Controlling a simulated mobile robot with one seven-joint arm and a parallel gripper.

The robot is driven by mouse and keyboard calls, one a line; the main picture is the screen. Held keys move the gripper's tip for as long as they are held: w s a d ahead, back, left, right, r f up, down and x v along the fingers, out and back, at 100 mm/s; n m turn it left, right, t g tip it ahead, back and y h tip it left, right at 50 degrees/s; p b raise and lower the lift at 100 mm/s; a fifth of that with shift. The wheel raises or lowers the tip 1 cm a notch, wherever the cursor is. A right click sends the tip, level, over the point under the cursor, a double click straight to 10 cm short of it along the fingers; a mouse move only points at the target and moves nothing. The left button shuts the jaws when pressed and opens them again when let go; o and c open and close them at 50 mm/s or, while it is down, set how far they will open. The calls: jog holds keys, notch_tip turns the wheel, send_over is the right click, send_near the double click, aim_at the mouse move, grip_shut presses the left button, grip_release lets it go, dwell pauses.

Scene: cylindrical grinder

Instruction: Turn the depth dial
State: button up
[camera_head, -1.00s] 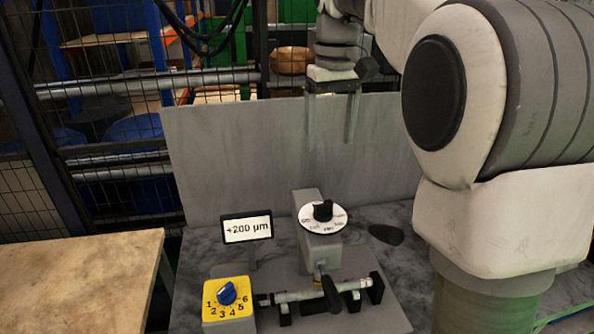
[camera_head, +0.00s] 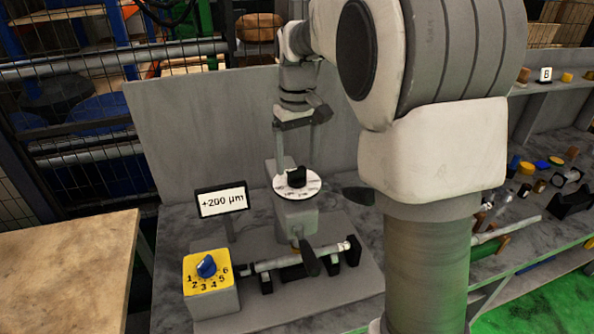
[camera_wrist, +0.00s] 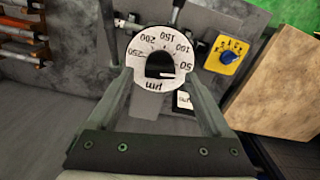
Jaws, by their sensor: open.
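The depth dial is a white marked disc with a black knob (camera_head: 297,177) on top of a grey housing, in the middle of the head view. The wrist view shows its disc (camera_wrist: 150,45) with numbers and "µm", and the black knob (camera_wrist: 160,65) between my finger lines. My gripper (camera_head: 297,152) is open and points down just above the dial, one finger on each side of it. I cannot tell whether a finger touches the knob. A small display (camera_head: 221,201) left of the dial reads +200 µm.
A yellow-topped box (camera_head: 208,268) with a blue numbered knob stands at the front left. A shaft (camera_head: 275,264) lies in supports in front of the dial. A grey panel (camera_head: 190,130) stands behind. A wooden table (camera_head: 65,270) is at left.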

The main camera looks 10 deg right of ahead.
aim_at(297, 169)
jog(key=shift+f, duration=1.7)
grip_shut()
